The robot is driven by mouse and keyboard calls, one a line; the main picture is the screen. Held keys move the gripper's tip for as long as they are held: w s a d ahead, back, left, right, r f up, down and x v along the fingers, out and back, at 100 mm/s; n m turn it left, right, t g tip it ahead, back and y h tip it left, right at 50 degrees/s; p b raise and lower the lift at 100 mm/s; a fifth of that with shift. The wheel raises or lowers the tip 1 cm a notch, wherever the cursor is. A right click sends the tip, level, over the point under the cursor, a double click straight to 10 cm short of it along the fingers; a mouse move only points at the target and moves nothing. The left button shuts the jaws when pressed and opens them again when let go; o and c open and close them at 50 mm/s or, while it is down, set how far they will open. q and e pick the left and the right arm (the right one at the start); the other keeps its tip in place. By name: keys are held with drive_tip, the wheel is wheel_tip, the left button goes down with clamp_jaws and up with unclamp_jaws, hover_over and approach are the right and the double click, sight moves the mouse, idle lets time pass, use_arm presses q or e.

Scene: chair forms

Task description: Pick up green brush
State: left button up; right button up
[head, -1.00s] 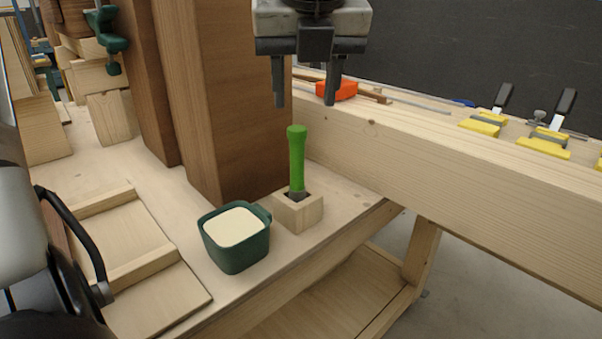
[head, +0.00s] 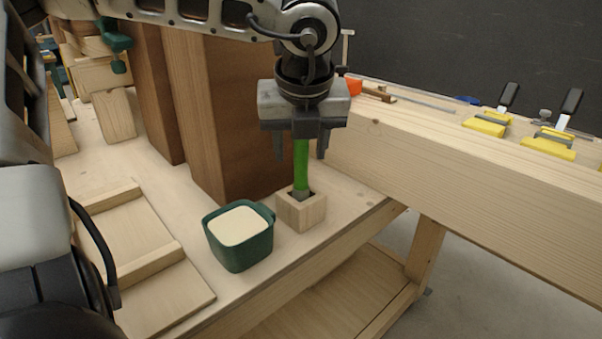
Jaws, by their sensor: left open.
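The green brush (head: 301,168) stands upright in a small square wooden holder (head: 302,213) on the workbench, its green handle pointing up. My left gripper (head: 300,152) points straight down over it. Its two dark fingers are apart, one on each side of the handle in the picture. The top of the handle is hidden behind the gripper body. I cannot tell whether either finger touches the handle. My right gripper is not in view.
A dark green tub (head: 240,246) with cream-coloured contents stands just left of the holder. Thick brown wooden posts (head: 231,120) rise behind. A long pale beam (head: 470,185) runs to the right, with yellow clamps (head: 486,125) on it. A framed wooden panel (head: 140,255) lies at left.

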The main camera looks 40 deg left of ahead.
use_arm(q)
clamp_jaws()
drive_tip(key=shift+r, duration=0.15)
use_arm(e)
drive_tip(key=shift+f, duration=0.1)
